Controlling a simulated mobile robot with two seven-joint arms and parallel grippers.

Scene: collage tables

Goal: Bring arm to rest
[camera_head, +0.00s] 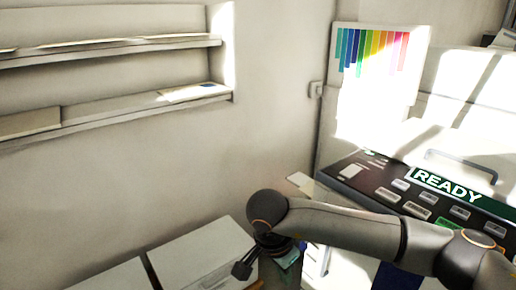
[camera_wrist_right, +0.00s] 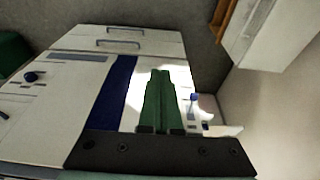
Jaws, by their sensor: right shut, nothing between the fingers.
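My right arm comes in from the right in the head view, in front of a machine with a dark control panel (camera_head: 375,187). The arm bends down at its left end, where my right gripper (camera_head: 240,271) shows small and dark near the bottom edge. In the wrist view the fingers of my right gripper (camera_wrist_right: 160,74) lie together, shut, with nothing between them. My left gripper is in neither view.
The panel's screen (camera_head: 448,187) reads "READY". White boxes (camera_head: 200,255) stand below left of the gripper. Wall shelves (camera_head: 110,50) are at upper left. A color chart (camera_head: 375,50) hangs behind. A white machine with a blue stripe (camera_wrist_right: 113,95) lies beyond the fingers in the wrist view.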

